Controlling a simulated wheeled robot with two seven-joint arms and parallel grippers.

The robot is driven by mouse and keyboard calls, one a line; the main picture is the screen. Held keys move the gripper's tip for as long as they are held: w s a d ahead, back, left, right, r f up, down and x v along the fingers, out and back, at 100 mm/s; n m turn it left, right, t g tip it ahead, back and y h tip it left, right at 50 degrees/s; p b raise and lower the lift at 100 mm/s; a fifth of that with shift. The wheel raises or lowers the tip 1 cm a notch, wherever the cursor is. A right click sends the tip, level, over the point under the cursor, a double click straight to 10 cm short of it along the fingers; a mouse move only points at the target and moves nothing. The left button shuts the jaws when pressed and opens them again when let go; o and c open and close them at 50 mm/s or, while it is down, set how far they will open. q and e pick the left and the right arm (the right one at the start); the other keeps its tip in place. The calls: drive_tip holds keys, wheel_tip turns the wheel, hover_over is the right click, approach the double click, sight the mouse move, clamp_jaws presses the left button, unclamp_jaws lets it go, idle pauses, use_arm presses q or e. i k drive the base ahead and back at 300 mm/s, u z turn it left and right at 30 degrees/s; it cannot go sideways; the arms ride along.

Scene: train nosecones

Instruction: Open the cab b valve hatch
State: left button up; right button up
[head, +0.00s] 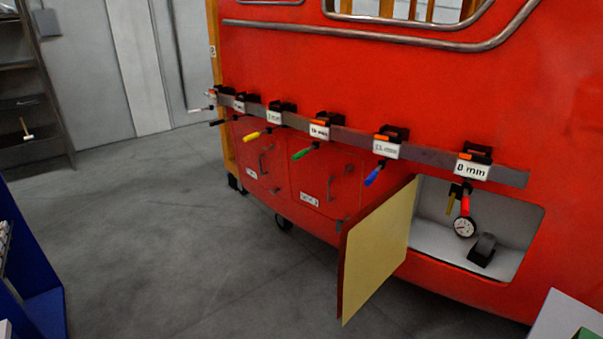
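A red train nosecone (520,95) fills the right half of the head view. Low on it, a hatch door (378,250) stands swung open, its pale yellow inner face showing. Beside it is an open white-lined compartment (438,238) with a round gauge (464,227) in front and a dark fitting (484,250) inside. To the left are two shut red hatches, a nearer one (322,208) and a farther one (255,150), each with a dark handle and a small label. The labels are too small to read, so I cannot tell which hatch is cab b valve. Neither gripper is in view.
A grey rail (440,157) above the hatches carries several black holders with labels and coloured-handled tools hanging down. A blue rack (40,295) stands at bottom left, dark shelving (25,100) at upper left. A white surface (570,315) is at bottom right. The grey floor (160,230) between is clear.

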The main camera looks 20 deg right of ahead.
sight(318, 183)
drive_tip(key=i, duration=2.9)
drive_tip(key=z, duration=1.9)
